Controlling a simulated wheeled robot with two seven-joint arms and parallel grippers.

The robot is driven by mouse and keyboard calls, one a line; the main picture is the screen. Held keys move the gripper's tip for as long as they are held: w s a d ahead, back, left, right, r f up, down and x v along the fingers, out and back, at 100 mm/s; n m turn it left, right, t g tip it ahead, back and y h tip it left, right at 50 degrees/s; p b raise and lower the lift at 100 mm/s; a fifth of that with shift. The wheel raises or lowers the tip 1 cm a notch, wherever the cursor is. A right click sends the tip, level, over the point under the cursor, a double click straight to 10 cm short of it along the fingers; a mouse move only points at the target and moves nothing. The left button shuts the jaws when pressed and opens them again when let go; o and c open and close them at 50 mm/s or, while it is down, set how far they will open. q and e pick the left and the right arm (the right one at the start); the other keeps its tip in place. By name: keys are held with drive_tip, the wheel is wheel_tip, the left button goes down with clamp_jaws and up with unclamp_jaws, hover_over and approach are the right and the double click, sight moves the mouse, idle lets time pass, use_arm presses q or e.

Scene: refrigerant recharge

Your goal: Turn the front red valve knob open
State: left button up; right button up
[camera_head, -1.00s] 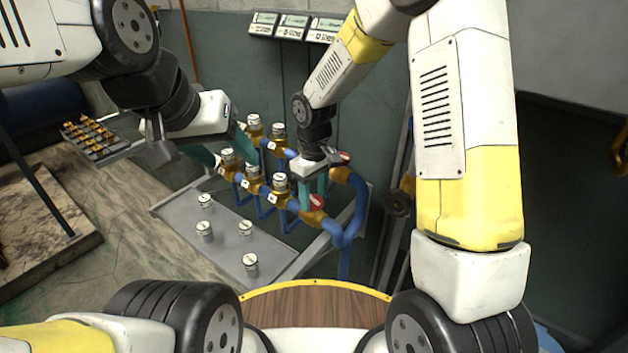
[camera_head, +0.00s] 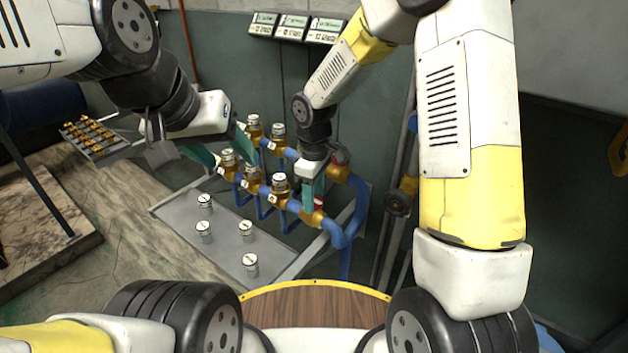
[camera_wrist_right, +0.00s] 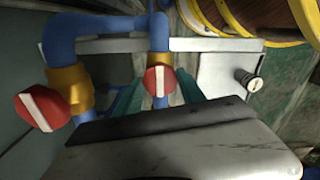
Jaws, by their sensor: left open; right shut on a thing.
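The front red valve knob (camera_head: 319,203) sits on a brass fitting at the front right end of the blue pipes. It is partly hidden by my right gripper (camera_head: 312,196). In the right wrist view the red knob with a white stripe (camera_wrist_right: 158,80) sits between the teal fingers of my right gripper (camera_wrist_right: 158,92), which is shut on it. The other red knob, at the back (camera_head: 340,157), shows larger at left in the wrist view (camera_wrist_right: 43,108), outside the fingers. My left gripper (camera_head: 222,150) is open and empty beside the capped valves on the left.
Several silver-capped valves (camera_head: 252,174) stand on the pipe manifold. Several loose caps (camera_head: 246,230) stand on the grey tray (camera_head: 180,212). A rack of brass parts (camera_head: 95,138) is at left. A grey wall lies behind the pipes.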

drive_tip(key=o, duration=1.4)
drive_tip(key=shift+c, duration=0.2)
wheel_tip(320, 180, up, 7)
drive_tip(key=shift+r, duration=0.4)
